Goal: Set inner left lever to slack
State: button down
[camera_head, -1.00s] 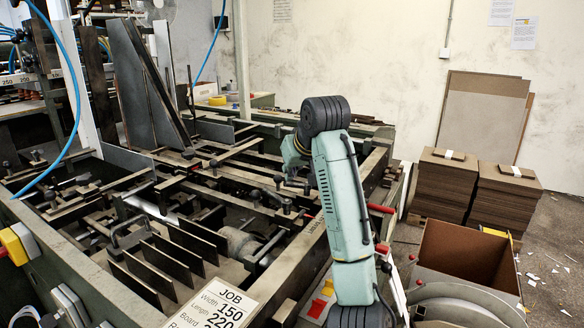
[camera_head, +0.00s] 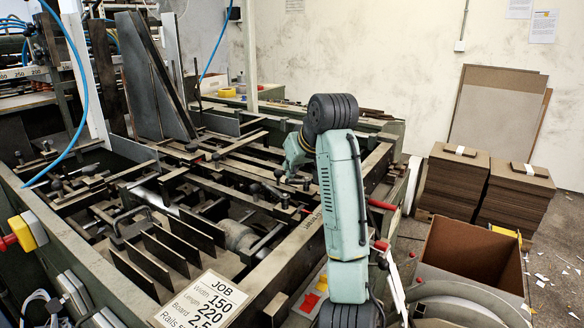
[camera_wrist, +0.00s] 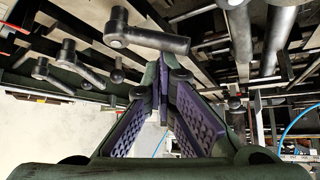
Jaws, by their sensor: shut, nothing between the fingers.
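In the wrist view my gripper (camera_wrist: 163,75) is shut and empty, its purple ridged pads meeting at the tips. A dark clamp lever (camera_wrist: 148,38) with a rounded hub lies just beyond the fingertips, its arm pointing right; I cannot tell whether it touches them. Two similar levers (camera_wrist: 78,66) (camera_wrist: 50,74) sit to the left. In the head view my wrist hangs over the feeder's right side, and the fingertips are too small to make out. Small dark levers (camera_head: 253,189) show on the bars left of it. I cannot tell which is the inner left lever.
The feeder frame (camera_head: 300,240) surrounds several crossing bars and upright plates (camera_head: 165,255). An open cardboard box (camera_head: 475,250) and board stacks (camera_head: 455,185) are on the floor to the right.

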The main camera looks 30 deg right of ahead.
dwell(0.3)
jog(key=v, duration=1.2)
jog(key=shift+d, duration=0.15)
